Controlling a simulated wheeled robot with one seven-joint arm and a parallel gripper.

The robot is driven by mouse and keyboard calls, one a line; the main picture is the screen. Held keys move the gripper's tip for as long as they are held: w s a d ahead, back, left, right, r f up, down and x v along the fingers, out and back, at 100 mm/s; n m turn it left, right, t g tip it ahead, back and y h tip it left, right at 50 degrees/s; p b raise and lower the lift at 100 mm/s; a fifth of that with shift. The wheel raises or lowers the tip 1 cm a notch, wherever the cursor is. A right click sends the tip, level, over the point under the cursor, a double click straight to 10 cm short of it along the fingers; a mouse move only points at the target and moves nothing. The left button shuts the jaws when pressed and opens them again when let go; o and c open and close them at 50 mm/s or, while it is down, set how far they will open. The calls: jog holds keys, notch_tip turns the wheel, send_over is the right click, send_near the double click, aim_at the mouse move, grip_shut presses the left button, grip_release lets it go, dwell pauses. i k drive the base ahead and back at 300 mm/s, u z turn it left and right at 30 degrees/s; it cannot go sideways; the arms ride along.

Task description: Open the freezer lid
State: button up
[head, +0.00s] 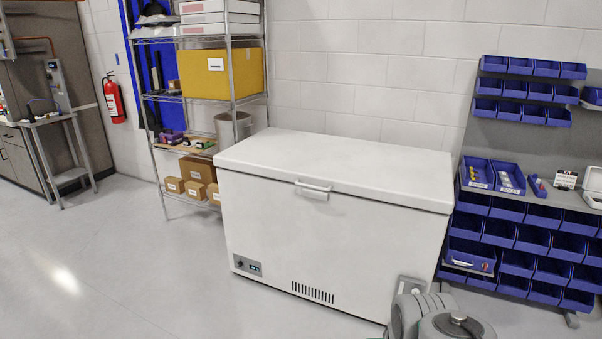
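A white chest freezer (300,245) stands against the back wall in the middle of the head view. Its flat white lid (335,165) is down and looks closed along the whole front edge. A white bar handle (313,187) sits at the middle of the lid's front edge. A small control panel (247,264) and a vent grille (313,292) are low on the freezer's front. Grey rounded links of my arm show at the bottom right, in front of the freezer's lower right corner. My gripper is not in view.
A wire shelf (208,102) with boxes stands left of the freezer. A rack of blue bins (530,260) stands close on its right. A fire extinguisher (114,98) and a side table (58,150) are further left. The grey floor (130,280) in front is clear.

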aim_at(420, 178)
jog(key=u, duration=0.55)
jog(key=i, duration=1.65)
jog(key=u, duration=0.75)
jog(key=i, duration=0.3)
jog(key=u, duration=0.15)
